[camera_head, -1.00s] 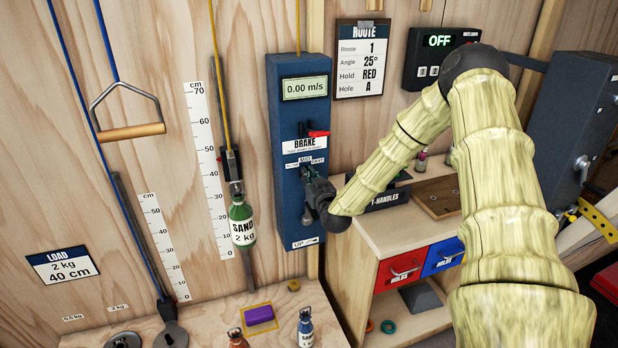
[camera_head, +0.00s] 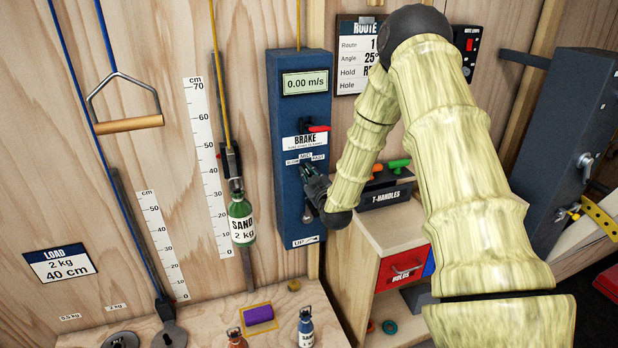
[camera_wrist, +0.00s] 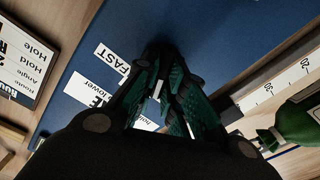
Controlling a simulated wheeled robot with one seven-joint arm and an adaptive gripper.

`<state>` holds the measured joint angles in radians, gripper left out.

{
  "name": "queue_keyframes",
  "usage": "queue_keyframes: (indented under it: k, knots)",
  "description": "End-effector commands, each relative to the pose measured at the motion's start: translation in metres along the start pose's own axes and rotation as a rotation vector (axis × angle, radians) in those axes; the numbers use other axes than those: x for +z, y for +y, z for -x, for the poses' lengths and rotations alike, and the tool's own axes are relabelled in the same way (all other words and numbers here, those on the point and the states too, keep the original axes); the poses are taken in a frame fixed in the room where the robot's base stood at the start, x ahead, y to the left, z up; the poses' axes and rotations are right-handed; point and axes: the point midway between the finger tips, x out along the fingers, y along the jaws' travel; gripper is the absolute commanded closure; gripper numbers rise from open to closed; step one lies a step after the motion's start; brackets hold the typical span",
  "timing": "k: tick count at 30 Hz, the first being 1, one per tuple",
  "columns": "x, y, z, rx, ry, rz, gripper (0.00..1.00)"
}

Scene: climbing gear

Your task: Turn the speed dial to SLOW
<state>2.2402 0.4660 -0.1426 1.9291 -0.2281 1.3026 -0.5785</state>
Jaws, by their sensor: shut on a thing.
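The blue brake box (camera_head: 285,220) is mounted on the wooden wall. Under its BRAKE label are small labels: SLOW at left, MID (camera_head: 306,155) on top, FAST (camera_head: 319,158) at right. The speed dial is below them, mostly hidden by my gripper (camera_head: 307,172). My gripper is shut on the dial, against the box's front face. In the wrist view the green-lined fingers (camera_wrist: 168,85) meet at the blue face, and the FAST label (camera_wrist: 111,60) shows beside them. I cannot tell which label the dial points to.
Above the dial are a red-handled brake lever (camera_head: 317,128) and a display (camera_head: 305,85) reading 0.00 m/s. A green sand bottle (camera_head: 241,220) hangs to the left. To the right are a T-handles box (camera_head: 385,193) and a shelf with a red drawer (camera_head: 402,266).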

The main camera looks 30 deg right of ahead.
Motion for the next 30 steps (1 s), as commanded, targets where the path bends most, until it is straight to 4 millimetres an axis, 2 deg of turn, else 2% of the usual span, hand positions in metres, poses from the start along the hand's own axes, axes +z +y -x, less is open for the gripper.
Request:
queue_keyframes:
  k: [12, 30]
  knots:
    - [0.0015, -0.002, 0.0, 0.0, 0.0, 0.246, 1.0]
    - [0.0007, -0.0015, 0.0002, 0.0, -0.001, 0.332, 1.0]
